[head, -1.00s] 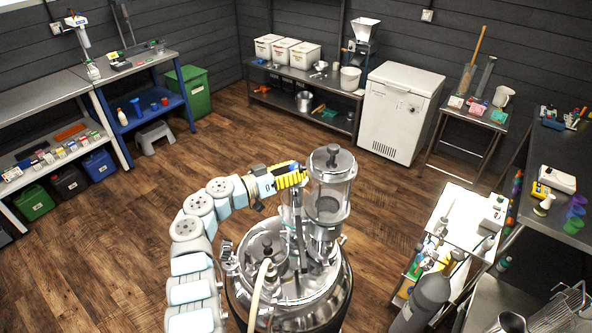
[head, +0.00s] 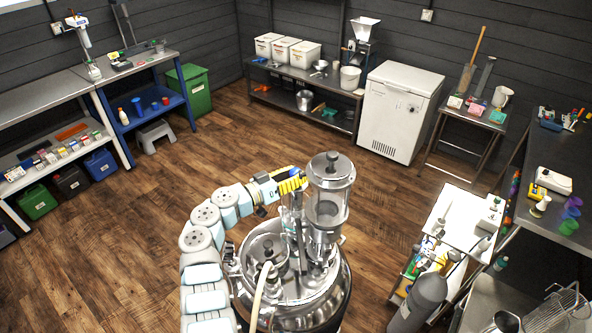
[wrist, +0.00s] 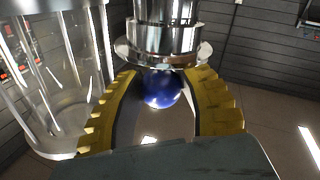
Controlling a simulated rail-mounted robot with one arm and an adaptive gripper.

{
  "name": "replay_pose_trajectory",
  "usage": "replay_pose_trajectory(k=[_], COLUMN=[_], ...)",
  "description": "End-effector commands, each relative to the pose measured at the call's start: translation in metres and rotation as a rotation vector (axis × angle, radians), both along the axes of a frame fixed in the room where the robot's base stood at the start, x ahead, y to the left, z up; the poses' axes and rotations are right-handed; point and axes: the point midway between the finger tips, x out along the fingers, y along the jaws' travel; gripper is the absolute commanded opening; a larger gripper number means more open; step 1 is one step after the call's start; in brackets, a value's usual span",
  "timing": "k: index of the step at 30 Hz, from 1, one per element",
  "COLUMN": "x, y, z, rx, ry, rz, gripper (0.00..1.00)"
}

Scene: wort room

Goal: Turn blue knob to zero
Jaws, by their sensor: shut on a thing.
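The blue knob (wrist: 163,89) is a shiny round ball in the middle of the wrist view, just under a polished metal collar (wrist: 158,45). My gripper (wrist: 162,82) has its two ribbed yellow fingers on either side of the knob, shut on it. In the head view my gripper (head: 300,184) reaches in from the left, beside the glass-walled cylinder (head: 327,208) on top of the steel vessel (head: 318,290). I cannot see a scale or a zero mark.
A pale hose (head: 260,292) and metal fittings crowd the vessel's lid. In the wrist view a clear glass cylinder (wrist: 55,75) stands close on the left. A white-topped cart (head: 455,222) and a grey gas bottle (head: 422,298) stand to the right. The wooden floor around is mostly clear.

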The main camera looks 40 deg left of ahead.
Motion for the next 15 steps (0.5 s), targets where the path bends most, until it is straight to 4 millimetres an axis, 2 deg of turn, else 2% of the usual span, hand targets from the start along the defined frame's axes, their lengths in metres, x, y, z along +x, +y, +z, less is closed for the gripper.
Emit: replay_pose_trajectory(k=[15], x=[0.0015], y=[-0.0032], z=[0.002], rx=[-0.001], ry=[0.0], rz=[0.094], gripper=[0.0])
